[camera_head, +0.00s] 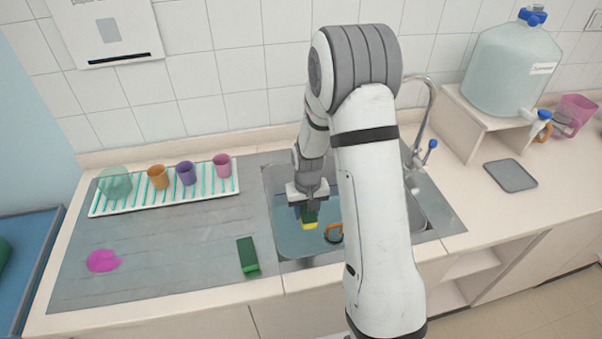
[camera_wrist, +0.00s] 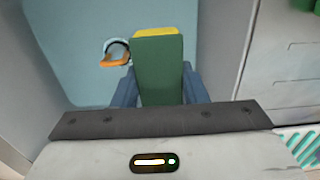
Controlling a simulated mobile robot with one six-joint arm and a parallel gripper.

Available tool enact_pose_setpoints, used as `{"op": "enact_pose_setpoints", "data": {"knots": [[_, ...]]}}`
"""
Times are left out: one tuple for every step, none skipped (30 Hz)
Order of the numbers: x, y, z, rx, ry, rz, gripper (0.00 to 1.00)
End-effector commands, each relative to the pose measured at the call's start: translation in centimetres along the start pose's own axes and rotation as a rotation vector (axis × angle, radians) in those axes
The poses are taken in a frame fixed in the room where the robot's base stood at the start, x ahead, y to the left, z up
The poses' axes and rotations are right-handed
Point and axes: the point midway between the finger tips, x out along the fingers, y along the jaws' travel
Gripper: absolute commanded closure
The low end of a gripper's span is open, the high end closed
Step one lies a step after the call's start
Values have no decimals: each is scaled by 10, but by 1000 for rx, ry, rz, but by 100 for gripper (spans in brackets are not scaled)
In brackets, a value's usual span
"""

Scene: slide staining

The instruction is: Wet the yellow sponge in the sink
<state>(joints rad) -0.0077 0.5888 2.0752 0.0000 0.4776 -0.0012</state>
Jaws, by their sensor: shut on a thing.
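The yellow sponge (camera_head: 310,224) has a dark green side and is held in my gripper (camera_head: 309,205) over the sink (camera_head: 280,243). In the wrist view the sponge (camera_wrist: 158,68) stands between the blue fingers, its green face toward the camera and a yellow strip at its far edge. My gripper is shut on it. The sink basin looks bluish, as if it holds water. I cannot tell whether the sponge touches the water. My arm hides part of the sink and the faucet (camera_head: 430,95).
A ring-like object with an orange part (camera_head: 333,233) lies in the sink; it also shows in the wrist view (camera_wrist: 117,54). A green block (camera_head: 248,256) and a magenta stain (camera_head: 103,261) are on the drainboard. A rack (camera_head: 215,192) holds several cups at the back left.

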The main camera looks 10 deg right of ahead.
Motion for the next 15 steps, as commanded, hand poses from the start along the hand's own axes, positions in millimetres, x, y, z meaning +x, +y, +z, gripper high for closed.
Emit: {"op": "enact_pose_setpoints", "data": {"knots": [[0, 0, 0, 0, 0, 0, 79], [0, 0, 0, 0, 0, 0, 79], [0, 0, 0, 0, 0, 0, 79], [0, 0, 0, 0, 0, 0, 79], [0, 0, 0, 1, 0, 0, 79], [0, 0, 0, 1, 0, 0, 79], [0, 1, 0, 2, 0, 0, 79], [0, 1, -1, 4, 0, 0, 79], [-1, 1, -4, 11, 1, 0, 79], [-2, 1, -8, 22, 3, 0, 79], [-4, 1, -14, 37, 5, 0, 79], [-8, 1, -23, 65, 7, 0, 79], [-12, 2, -30, 90, 8, 0, 79], [-16, 2, -38, 116, 8, -1, 79], [-23, 2, -47, 149, 8, -1, 79]]}}
